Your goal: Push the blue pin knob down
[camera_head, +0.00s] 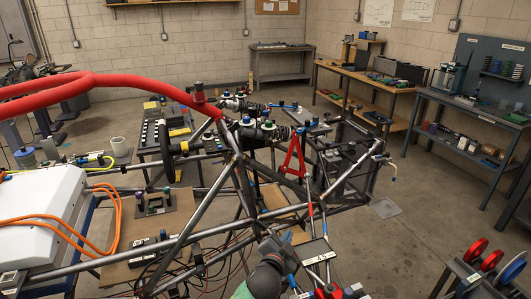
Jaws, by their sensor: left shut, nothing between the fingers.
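Several small blue parts show in the head view, and at this size I cannot tell for sure which is the pin knob. One blue knob-like part (139,199) stands on a small dark plate at the left, beside a green one (167,190). Another blue part (268,125) sits on the far tube assembly. My left gripper (270,240) is low at the centre, among the chassis tubes, shut and empty. Its fingertips are small and partly lost against the dark tubes. I cannot tell that it touches any knob. My right gripper is not in view.
The tube chassis (213,208) fills the middle, with a red padded bar (140,83) above. A white box (42,212) and orange cables (118,215) are at the left. Workbenches line the back and right. Open floor lies at the right.

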